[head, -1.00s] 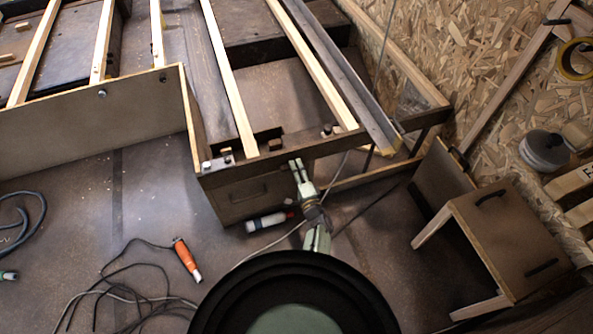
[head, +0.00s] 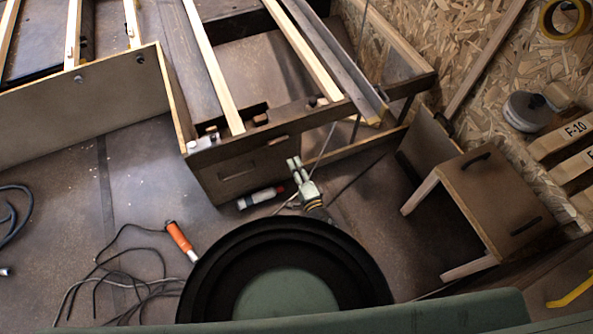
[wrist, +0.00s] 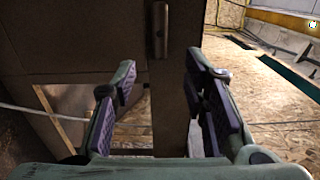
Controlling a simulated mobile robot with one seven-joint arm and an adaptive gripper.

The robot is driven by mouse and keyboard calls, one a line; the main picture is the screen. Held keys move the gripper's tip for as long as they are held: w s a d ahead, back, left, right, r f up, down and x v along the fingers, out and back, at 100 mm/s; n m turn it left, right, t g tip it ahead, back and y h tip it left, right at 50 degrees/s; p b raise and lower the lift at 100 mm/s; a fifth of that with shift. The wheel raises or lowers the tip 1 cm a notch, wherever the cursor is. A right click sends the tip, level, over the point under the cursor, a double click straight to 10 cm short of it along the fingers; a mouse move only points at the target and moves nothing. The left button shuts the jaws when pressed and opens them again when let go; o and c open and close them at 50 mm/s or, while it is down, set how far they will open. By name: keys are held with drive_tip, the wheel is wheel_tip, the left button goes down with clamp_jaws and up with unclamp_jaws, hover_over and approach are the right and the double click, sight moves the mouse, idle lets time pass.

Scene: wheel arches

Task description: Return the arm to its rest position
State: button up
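My gripper (head: 293,164) is in front of the right end of the wooden bed frame's (head: 262,150) front face in the head view. In the wrist view my gripper (wrist: 163,105) has its two padded fingers spread apart. Nothing is held between them. An upright post (wrist: 172,85) of the frame shows behind the gap, with a small metal-looking piece (wrist: 160,30) on it above the fingers.
An orange-handled tool (head: 179,238) with a cable lies on the floor, left of my arm. A white and dark cylinder (head: 261,197) lies below the frame. A wooden stool-like piece (head: 497,197) stands at right. Open floor (head: 60,200) lies at left.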

drive_tip(key=shift+s+d, duration=0.15)
drive_tip(key=shift+s, duration=0.35)
